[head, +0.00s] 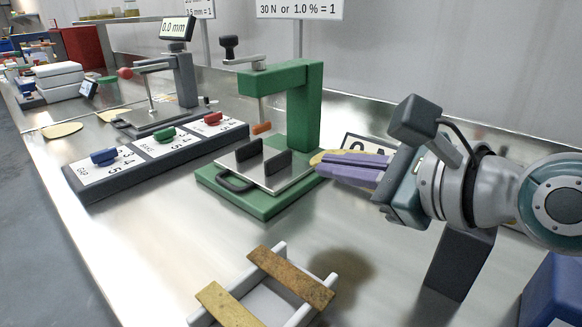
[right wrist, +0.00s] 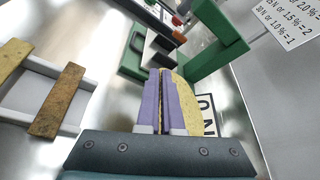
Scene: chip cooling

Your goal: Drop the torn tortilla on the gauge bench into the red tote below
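My right gripper (head: 335,168) has purple fingers and is shut on a thin pale-yellow tortilla (right wrist: 187,103). It holds the tortilla above the steel bench, just right of the green press. In the head view only a sliver of this tortilla (head: 318,157) shows past the fingers; the fingers hide part of it in the right wrist view, and I cannot tell whether its edge is torn. Two more flat tortillas, one nearer (head: 62,130) and one partly hidden (head: 112,115), lie at the bench's left. I see no red tote below the bench. My left gripper is not in view.
The green press (head: 305,105) and a gauge stand (head: 186,80) stand on the bench (head: 160,240). A white rack with brown strips (head: 290,278) is at the front. A blue bin (head: 553,295) is at lower right. A red box (head: 80,47) stands far left.

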